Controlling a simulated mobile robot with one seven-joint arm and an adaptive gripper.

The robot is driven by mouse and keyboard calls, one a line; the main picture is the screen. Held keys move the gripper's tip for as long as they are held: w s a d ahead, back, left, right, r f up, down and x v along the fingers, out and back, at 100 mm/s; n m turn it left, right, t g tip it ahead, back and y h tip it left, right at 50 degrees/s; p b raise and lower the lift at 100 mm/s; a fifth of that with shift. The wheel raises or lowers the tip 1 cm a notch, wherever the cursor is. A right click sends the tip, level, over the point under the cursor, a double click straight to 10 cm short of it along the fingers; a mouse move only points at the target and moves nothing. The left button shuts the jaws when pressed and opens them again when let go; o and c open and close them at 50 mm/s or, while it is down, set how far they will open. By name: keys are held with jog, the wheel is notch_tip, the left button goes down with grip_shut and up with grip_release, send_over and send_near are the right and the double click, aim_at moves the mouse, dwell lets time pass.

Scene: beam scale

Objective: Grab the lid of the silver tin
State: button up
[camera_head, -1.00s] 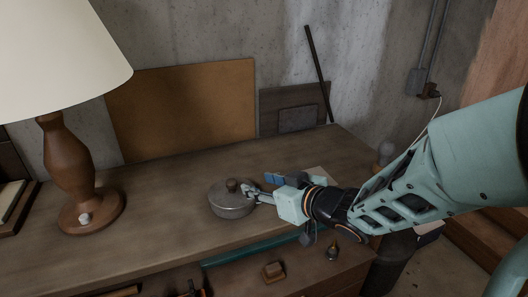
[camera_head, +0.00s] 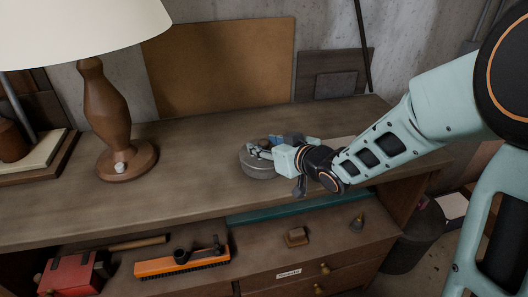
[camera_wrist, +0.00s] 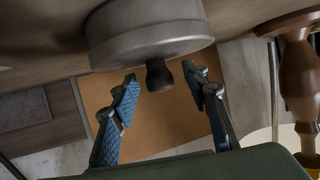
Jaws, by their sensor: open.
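The silver tin (camera_head: 258,171) is a round grey pot-like tin on the wooden bench top, with its lid on. Its dark lid knob (camera_wrist: 158,76) shows in the wrist view, where the tin's lid (camera_wrist: 150,42) fills the top middle. My gripper (camera_head: 262,150) reaches in from the right at lid height and covers part of the lid in the head view. In the wrist view, my gripper (camera_wrist: 168,88) is open, with one blue-padded finger on each side of the knob. Gaps show between knob and both fingers.
A table lamp (camera_head: 108,110) with a wooden base stands left of the tin. A brown board (camera_head: 222,62) leans on the back wall. A red box (camera_head: 75,275) and an orange brush (camera_head: 182,262) lie on the lower level. The bench between lamp and tin is clear.

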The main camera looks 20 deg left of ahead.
jog(key=shift+w+a+f, duration=0.1)
jog(key=shift+w+a, duration=0.1)
jog(key=shift+c, duration=0.3)
grip_shut()
jog(key=shift+r, duration=0.2)
